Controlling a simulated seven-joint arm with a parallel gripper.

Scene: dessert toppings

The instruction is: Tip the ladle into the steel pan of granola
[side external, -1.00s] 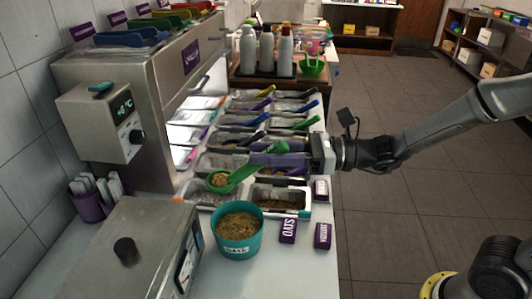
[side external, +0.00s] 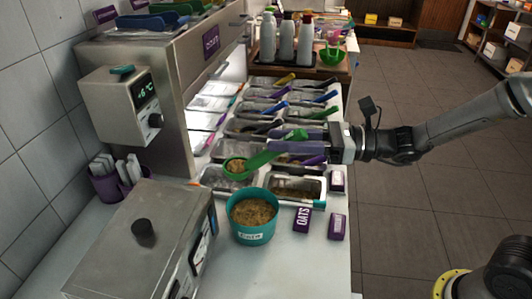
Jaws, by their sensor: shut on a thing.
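My gripper (side external: 290,150) is shut on the handle of a green ladle (side external: 262,158) above the rows of pans. The ladle points left, and its bowl (side external: 236,166) holds brown, grainy food and looks roughly level. The bowl is over the near left part of the pans, above and behind the teal tub. A steel pan with brown, grainy contents (side external: 297,188) is at the near right of the rows, below and in front of my gripper. I cannot tell for sure that these contents are granola. The ladle and fingers hide parts of the pans behind.
A teal tub (side external: 254,232) of brown grains stands in front of the pans. Two purple label blocks (side external: 302,220) (side external: 336,228) lie to its right. A steel box (side external: 150,240) and a steel machine (side external: 160,95) stand left. White bottles (side external: 286,42) stand behind.

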